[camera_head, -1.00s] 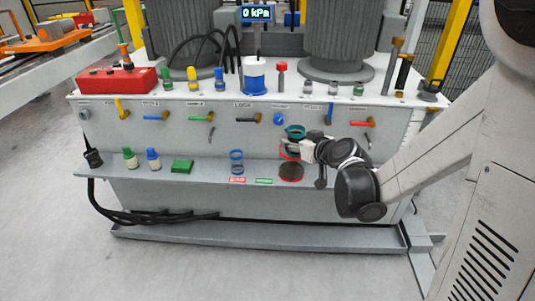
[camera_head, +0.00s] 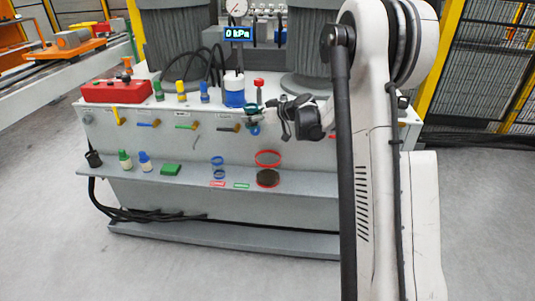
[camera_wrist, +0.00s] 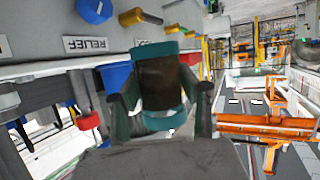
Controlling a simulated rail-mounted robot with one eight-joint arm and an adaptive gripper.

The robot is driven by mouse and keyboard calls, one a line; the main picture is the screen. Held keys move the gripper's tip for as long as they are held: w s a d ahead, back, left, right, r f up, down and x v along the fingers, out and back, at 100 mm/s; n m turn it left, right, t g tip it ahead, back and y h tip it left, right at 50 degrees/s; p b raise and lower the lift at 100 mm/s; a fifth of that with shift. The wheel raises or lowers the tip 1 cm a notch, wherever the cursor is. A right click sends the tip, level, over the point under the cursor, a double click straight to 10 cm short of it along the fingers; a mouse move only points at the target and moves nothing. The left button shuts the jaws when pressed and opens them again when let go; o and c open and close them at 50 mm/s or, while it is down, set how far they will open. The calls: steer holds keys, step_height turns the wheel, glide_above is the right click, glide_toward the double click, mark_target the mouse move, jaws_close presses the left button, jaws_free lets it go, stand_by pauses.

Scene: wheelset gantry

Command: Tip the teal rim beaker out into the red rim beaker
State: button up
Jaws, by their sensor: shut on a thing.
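My gripper (camera_head: 270,120) is shut on the teal rim beaker (camera_head: 254,128), in front of the bench's upper face. The wrist view shows the teal rim beaker (camera_wrist: 158,120) between the two fingers (camera_wrist: 160,106), with dark brown contents inside. Its tilt is hard to tell. The red rim beaker (camera_head: 268,157) is clear-walled with a red rim and stands on the lower shelf, with dark material at its bottom. The teal rim beaker is above it and slightly left, apart from it.
A blue rim beaker (camera_head: 218,161) stands on the shelf (camera_head: 320,187) to the left, behind red and green labels. A green block (camera_head: 171,169) and two small bottles (camera_head: 125,160) are farther left. Valve handles (camera_head: 229,127) stick out of the bench face near my gripper.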

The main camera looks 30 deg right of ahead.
steer(key=shift+n+g+y, duration=0.3)
steer(key=shift+n+y, duration=0.4)
steer(key=w+d+r, duration=0.1)
steer(key=d, duration=0.2)
steer(key=w+d+r+p, duration=0.1)
steer(key=d, duration=0.2)
steer(key=w+d+r+p, duration=0.1)
steer(key=d, duration=0.2)
steer(key=shift+w+d+r, duration=0.25)
steer(key=shift+r, duration=0.05)
steer(key=shift+n+g+y, duration=0.6)
steer(key=shift+n+g, duration=0.1)
steer(key=shift+n, duration=0.1)
steer(key=d+r, duration=0.1)
steer(key=d, duration=0.2)
steer(key=d+r+p, duration=0.1)
steer(key=d, duration=0.2)
steer(key=d+r+p, duration=0.1)
steer(key=d, duration=0.2)
steer(key=shift+d+r, duration=0.3)
steer(key=shift+d, duration=0.05)
steer(key=shift+s+a, duration=0.1)
